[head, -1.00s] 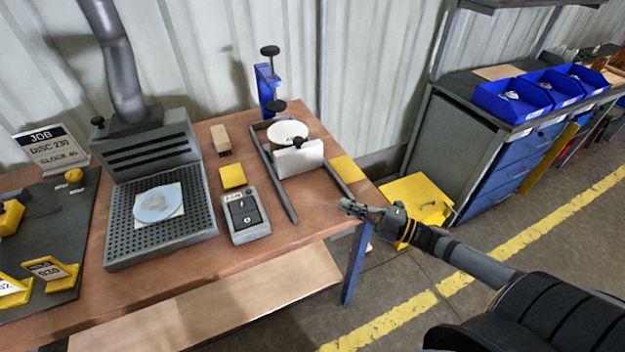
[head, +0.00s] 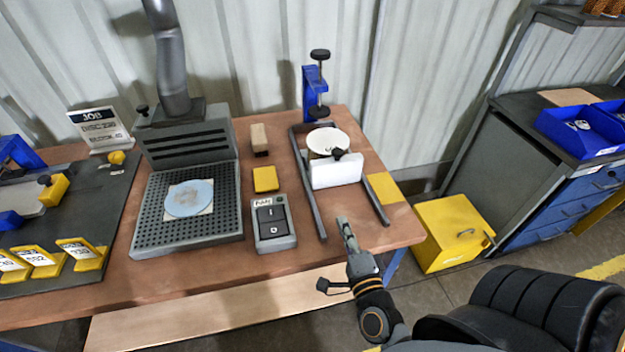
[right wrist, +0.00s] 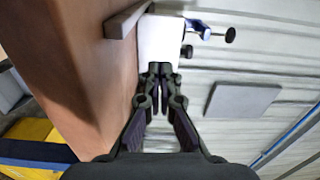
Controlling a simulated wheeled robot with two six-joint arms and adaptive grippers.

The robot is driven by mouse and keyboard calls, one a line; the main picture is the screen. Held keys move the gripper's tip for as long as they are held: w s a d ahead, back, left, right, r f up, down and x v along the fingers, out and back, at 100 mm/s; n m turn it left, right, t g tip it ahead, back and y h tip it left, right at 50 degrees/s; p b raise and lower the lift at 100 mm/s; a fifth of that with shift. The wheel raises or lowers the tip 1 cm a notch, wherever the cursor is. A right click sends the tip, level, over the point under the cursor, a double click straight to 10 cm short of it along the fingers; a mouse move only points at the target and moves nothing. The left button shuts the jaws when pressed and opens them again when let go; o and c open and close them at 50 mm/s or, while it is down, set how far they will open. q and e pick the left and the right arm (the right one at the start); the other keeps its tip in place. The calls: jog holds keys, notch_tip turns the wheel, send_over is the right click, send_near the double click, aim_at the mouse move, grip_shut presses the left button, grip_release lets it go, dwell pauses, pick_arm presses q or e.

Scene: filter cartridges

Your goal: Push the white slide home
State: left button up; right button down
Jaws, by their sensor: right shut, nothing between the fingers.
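The white slide (head: 336,172) is an upright white plate with a black knob (head: 338,153). It stands between two grey rails (head: 311,190) on the wooden bench. A round white disc (head: 328,140) sits just behind it, below a blue clamp (head: 312,88). My right gripper (head: 343,222) is shut and empty over the bench's front part, in front of the slide and between the rail ends. A gap shows between its fingertips and the slide. In the right wrist view the slide (right wrist: 160,38) lies straight beyond the shut fingertips (right wrist: 155,70). My left gripper is out of view.
A switch box (head: 271,222) stands left of the rails, with a yellow block (head: 265,179) behind it. A perforated grey extraction unit (head: 140,235) is further left. A yellow patch (head: 385,187) marks the bench on the right. A yellow box (head: 450,225) stands on the floor.

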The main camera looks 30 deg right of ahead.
aim_at(324, 177)
jog(key=shift+m, duration=0.3)
jog(key=shift+r, duration=0.1)
jog(key=p+x, duration=0.3)
jog(key=shift+w+r+p, duration=0.3)
jog(key=shift+r, duration=0.1)
jog(key=p+x, duration=0.1)
jog(key=x, duration=0.2)
jog(key=p+x, duration=0.1)
jog(key=x, duration=0.2)
jog(key=f+p+x, duration=0.1)
jog(key=x, duration=0.2)
jog(key=shift+w+d, duration=0.3)
jog(key=shift+w, duration=0.3)
jog(key=x, duration=1)
jog(key=shift+w+d+f, duration=0.1)
jog(key=shift+w, duration=0.3)
jog(key=shift+s+r, duration=0.1)
jog(key=shift+r, duration=0.2)
